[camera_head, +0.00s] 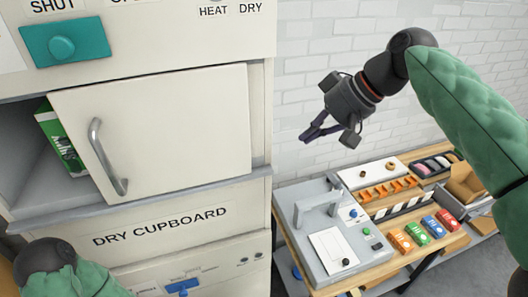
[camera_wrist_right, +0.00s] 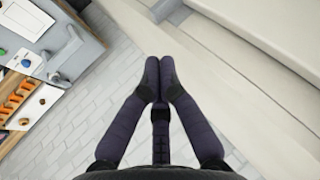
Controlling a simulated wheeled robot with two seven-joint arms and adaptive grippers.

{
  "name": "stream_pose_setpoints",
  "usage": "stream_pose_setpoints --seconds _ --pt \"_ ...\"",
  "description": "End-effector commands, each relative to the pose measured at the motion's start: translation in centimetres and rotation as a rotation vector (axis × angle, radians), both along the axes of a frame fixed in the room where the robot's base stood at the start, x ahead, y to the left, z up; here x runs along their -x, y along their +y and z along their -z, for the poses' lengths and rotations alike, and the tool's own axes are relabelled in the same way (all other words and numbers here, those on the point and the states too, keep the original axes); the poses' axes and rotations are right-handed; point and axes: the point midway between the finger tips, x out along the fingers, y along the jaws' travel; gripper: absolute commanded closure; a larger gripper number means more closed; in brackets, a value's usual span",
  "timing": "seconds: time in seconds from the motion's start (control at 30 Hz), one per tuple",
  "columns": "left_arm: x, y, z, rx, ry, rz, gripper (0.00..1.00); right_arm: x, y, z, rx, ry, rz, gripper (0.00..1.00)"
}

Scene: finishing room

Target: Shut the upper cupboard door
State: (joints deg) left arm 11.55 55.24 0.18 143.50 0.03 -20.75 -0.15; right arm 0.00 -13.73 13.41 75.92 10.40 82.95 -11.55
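The upper cupboard door (camera_head: 160,130) is a cream panel with a grey bar handle (camera_head: 105,158) near its left edge. It stands partly open, with a gap at its left; its right edge is by the cabinet frame. A green and white box (camera_head: 60,138) shows inside the dark opening. My right gripper (camera_head: 310,134) is in the air right of the cupboard, apart from the door. In the right wrist view its fingertips (camera_wrist_right: 160,76) meet with nothing between them. My left arm shows at the bottom left; its gripper is out of view.
A teal panel with a knob (camera_head: 65,42) is above the door. A "DRY CUPBOARD" label (camera_head: 160,226) is below it. Right of the cupboard, a wooden bench (camera_head: 318,288) carries a grey machine (camera_head: 310,235) and several coloured blocks. A white brick wall (camera_head: 305,60) stands behind.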

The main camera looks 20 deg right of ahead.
Motion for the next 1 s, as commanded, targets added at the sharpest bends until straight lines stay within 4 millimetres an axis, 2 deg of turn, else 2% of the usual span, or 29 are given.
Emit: stream_pose_setpoints --seconds 0.43,0.53,0.7,1.0 --pt "-0.1 0.1 -0.6 -0.001 -0.002 -0.002 0.6 -3.0 4.2 6.6 -0.001 0.004 -0.003 1.0" --pt "-0.1 0.0 -1.2 0.0 -0.002 -0.002 0.6 -2.8 5.8 6.2 0.001 0.002 -0.006 1.0" --pt "-0.1 0.0 -1.6 -0.001 -0.002 -0.002 0.6 -2.8 7.4 6.2 0.001 0.002 -0.003 1.0" --pt "-0.1 0.0 -1.7 -0.001 -0.002 -0.002 0.6 -2.8 7.9 6.3 -0.001 0.002 0.0 1.0"
